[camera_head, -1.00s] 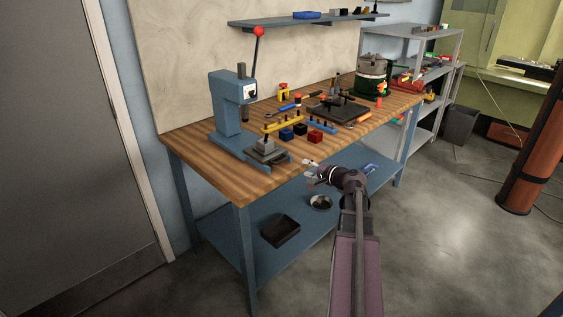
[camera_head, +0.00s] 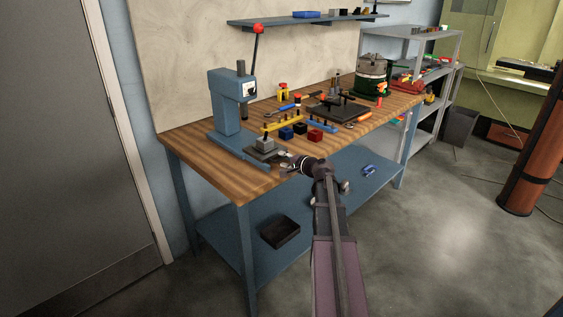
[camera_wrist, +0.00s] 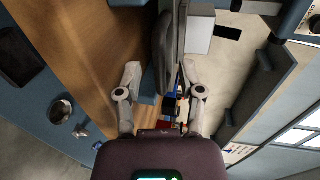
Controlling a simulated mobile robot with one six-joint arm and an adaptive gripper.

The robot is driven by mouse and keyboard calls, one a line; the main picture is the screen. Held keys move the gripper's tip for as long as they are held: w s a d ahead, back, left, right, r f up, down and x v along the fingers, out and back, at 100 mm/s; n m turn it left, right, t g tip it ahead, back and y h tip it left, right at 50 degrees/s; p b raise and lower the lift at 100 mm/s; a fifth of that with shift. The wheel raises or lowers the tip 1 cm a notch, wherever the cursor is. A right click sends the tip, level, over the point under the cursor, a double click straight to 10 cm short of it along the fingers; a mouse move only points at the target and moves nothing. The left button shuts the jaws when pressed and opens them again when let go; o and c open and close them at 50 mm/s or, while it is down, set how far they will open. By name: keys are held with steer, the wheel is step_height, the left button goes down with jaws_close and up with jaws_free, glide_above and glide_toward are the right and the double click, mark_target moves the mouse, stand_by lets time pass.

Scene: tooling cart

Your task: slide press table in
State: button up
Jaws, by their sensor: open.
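The blue press (camera_head: 227,108) stands at the near left end of the workbench, its red-knobbed lever raised. Its table is a dark plate (camera_head: 257,155) low at the front of the press, with a grey block (camera_head: 265,144) on top. My gripper (camera_head: 287,160) is at the plate's outer end, at bench-top height. In the wrist view my gripper (camera_wrist: 161,72) is open, with a finger on each side of the dark plate (camera_wrist: 165,45), which appears edge-on. The grey block (camera_wrist: 199,33) shows beyond the right finger. I cannot tell whether either finger touches the plate.
Yellow, blue, black and red pieces lie on the wooden bench top (camera_head: 205,160) behind my gripper. A black tray (camera_head: 280,232) lies on the lower shelf. The floor in front is clear.

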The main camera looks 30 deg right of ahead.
steer(key=shift+w+a+f, duration=0.15)
steer(key=shift+w, duration=0.5)
jaws_close()
